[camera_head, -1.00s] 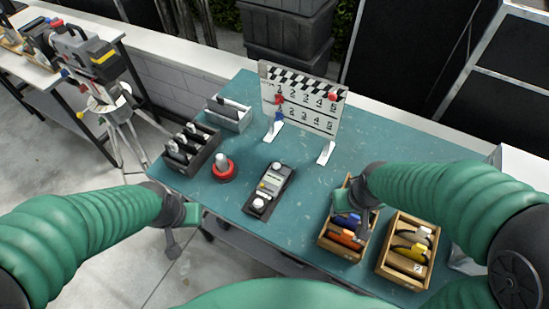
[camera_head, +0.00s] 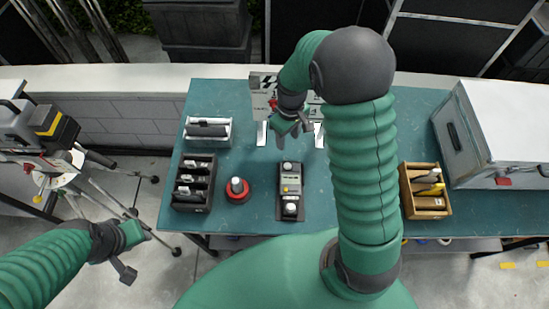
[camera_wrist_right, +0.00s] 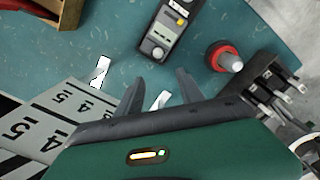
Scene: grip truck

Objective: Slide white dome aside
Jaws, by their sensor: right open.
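A dark handheld meter (camera_head: 291,188) lies on the teal table, with a white dome (camera_head: 287,168) at its far end and another white dome (camera_head: 290,209) at its near end. The meter also shows in the right wrist view (camera_wrist_right: 167,28), with its far white dome (camera_wrist_right: 158,53) facing the gripper. My right gripper (camera_head: 291,129) is open and empty, beyond the meter and in front of the clapperboard. Its two spread fingers (camera_wrist_right: 158,84) point towards the meter, apart from it. My left gripper (camera_head: 130,255) hangs off the table's left front side; its finger gap is unclear.
A red ring-based knob (camera_head: 237,190) stands left of the meter. A dark slotted tray (camera_head: 209,196) and a grey tray (camera_head: 228,142) lie further left. The clapperboard (camera_head: 262,86) is partly hidden by my right arm. A wooden crate (camera_head: 405,188) and a large white case (camera_head: 505,120) stand right.

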